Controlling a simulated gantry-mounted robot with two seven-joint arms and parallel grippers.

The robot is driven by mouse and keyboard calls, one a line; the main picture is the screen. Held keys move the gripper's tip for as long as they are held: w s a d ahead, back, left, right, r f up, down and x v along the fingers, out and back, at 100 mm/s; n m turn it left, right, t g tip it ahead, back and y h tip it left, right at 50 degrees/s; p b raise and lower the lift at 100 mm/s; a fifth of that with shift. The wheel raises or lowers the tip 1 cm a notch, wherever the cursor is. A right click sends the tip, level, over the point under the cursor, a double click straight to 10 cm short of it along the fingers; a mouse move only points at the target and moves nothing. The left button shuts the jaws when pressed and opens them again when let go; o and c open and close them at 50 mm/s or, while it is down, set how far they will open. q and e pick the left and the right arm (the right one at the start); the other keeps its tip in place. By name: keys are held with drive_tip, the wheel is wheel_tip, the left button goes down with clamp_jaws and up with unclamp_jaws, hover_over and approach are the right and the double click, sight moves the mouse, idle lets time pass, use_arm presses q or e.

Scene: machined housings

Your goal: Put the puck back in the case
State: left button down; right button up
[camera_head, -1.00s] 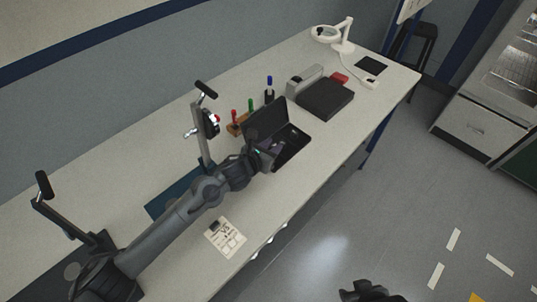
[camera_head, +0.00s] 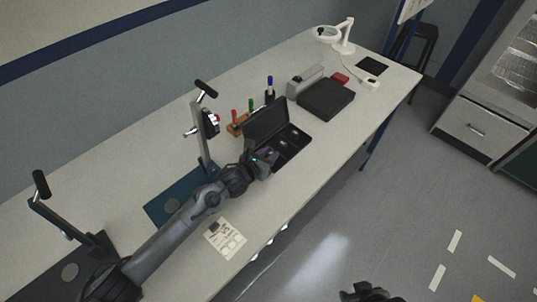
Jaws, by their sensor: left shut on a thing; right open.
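The black case (camera_head: 293,153) stands open on the bench, its lid (camera_head: 266,122) tilted up at the back left. Small light spots show in its dark interior. My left gripper (camera_head: 268,156) is at the near left side of the case, over or beside its edge; I cannot tell how high. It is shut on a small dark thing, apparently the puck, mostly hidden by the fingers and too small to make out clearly. My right gripper (camera_head: 364,291) is open and empty at the bottom edge of the view, away from the bench.
A gauge stand (camera_head: 203,137) on a blue base (camera_head: 163,209) rises left of my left arm, with another stand (camera_head: 62,219) nearer. Pens in a holder (camera_head: 237,128) stand behind the case. A dark flat box (camera_head: 326,98) lies beyond it. A printed card (camera_head: 225,240) lies near the front edge.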

use_arm(q)
drive_tip(key=c, duration=0.8)
unclamp_jaws()
drive_tip(key=shift+c, duration=0.2)
drive_tip(key=shift+r, duration=0.15)
drive_tip(key=p+v, duration=0.2)
drive_tip(key=v, duration=0.8)
drive_tip(key=shift+s+a, duration=0.15)
drive_tip(key=shift+s, duration=0.05)
drive_tip(key=shift+v, duration=0.75)
